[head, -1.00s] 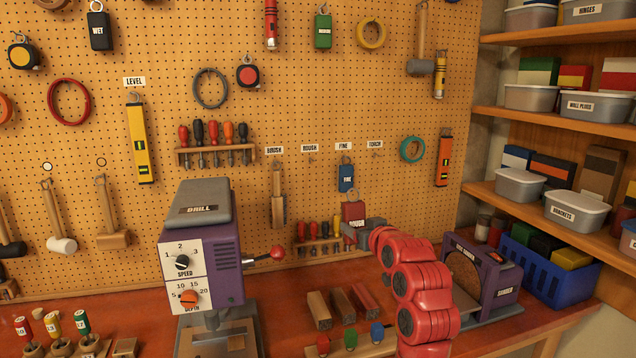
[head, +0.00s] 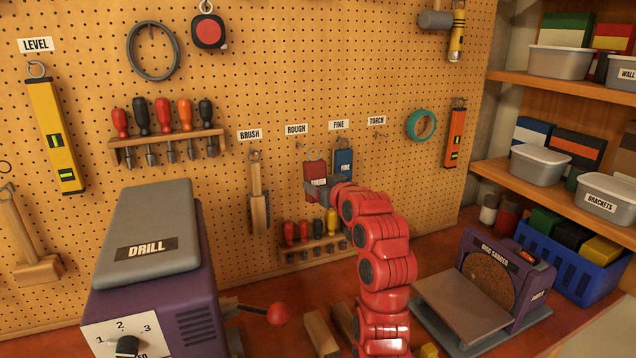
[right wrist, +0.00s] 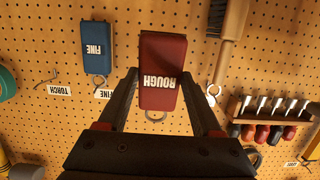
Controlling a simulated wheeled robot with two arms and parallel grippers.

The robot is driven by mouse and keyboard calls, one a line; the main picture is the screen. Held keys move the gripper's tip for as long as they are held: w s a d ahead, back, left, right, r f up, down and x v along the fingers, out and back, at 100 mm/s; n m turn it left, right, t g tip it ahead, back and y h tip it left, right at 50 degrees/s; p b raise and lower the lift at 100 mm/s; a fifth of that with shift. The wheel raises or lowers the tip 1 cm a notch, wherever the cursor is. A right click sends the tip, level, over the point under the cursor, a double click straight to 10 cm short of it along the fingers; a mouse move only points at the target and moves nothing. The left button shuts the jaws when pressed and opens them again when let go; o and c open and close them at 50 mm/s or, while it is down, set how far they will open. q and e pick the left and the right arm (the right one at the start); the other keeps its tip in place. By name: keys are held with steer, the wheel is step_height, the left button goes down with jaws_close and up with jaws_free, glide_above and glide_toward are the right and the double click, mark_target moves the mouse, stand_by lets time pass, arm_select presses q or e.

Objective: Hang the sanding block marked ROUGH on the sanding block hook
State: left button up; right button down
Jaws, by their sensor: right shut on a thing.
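My right gripper (head: 322,186) is shut on the dark red sanding block marked ROUGH (head: 316,166), holding it upright in front of the pegboard. The block also shows between the fingers in the right wrist view (right wrist: 163,60), where its lettering is upside down and its hanging ring (right wrist: 155,117) shows. In the head view the block is below the ROUGH label (head: 297,129) and its small hook (head: 299,146), slightly to their right. Whether its ring touches the hook cannot be told. My left gripper is not in view.
The blue FINE block (head: 343,161) hangs close on the right of the held block. A brush (head: 258,200) hangs to the left. A screwdriver rack (head: 312,246) is below. The TORCH hook (head: 378,135) is empty. A drill press (head: 150,240) and disc sander (head: 490,275) stand on the bench.

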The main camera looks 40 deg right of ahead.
steer(key=shift+w+d+r, duration=0.1)
steer(key=shift+w, duration=0.2)
steer(key=shift+p+x, duration=0.4)
steer(key=shift+x, duration=0.6)
steer(key=x, duration=0.6)
steer(key=shift+w+b, duration=0.3)
steer(key=shift+r, duration=0.1)
jaws_free()
